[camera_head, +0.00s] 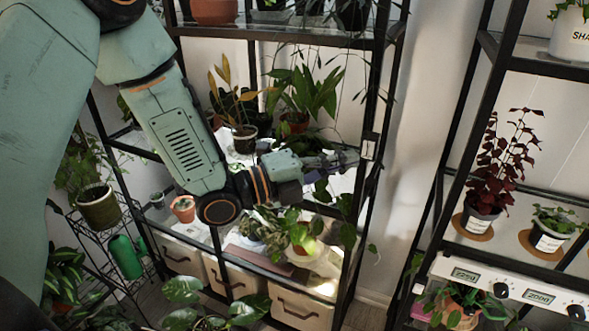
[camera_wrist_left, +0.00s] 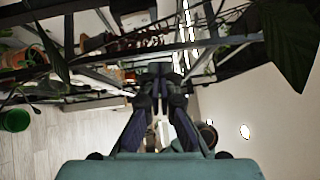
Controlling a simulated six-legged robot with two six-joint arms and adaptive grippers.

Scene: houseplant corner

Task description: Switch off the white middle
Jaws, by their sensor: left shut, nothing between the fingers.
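My right gripper is not in view.
The black middle rack (camera_head: 366,215) holds several potted plants around my arm. Leaves hang near the gripper. A right rack carries a red-leaved plant (camera_head: 496,170) and a white panel (camera_head: 470,265) with displays and black knobs. A wire stand with a green can (camera_head: 125,257) is at left.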

